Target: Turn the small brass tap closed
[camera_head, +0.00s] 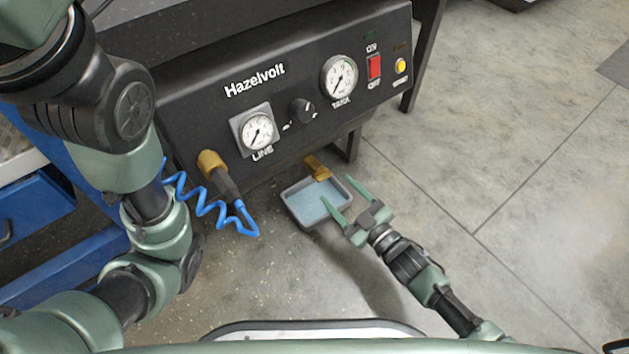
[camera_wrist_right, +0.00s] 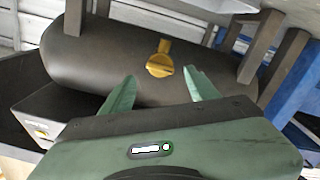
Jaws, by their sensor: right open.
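The small brass tap (camera_head: 317,168) sticks out under the black machine's front, above the far edge of a shallow tray. In the right wrist view the brass tap (camera_wrist_right: 160,62) shows on the side of a dark round tank (camera_wrist_right: 100,62), its lever pointing up and slightly right. My right gripper (camera_head: 342,192) is open and empty, its two green fingers pointing toward the tap. In the wrist view the right gripper (camera_wrist_right: 158,88) has its fingers on either side below the tap, apart from it. My left arm comes in at the left; its gripper is out of the picture.
The grey tray (camera_head: 290,207) with bluish liquid lies on the floor under the tap, close to my right fingers. A brass fitting (camera_head: 212,163) with a coiled blue hose (camera_head: 205,205) hangs left. The panel (camera_head: 290,60) has gauges and a red switch. Floor at right is clear.

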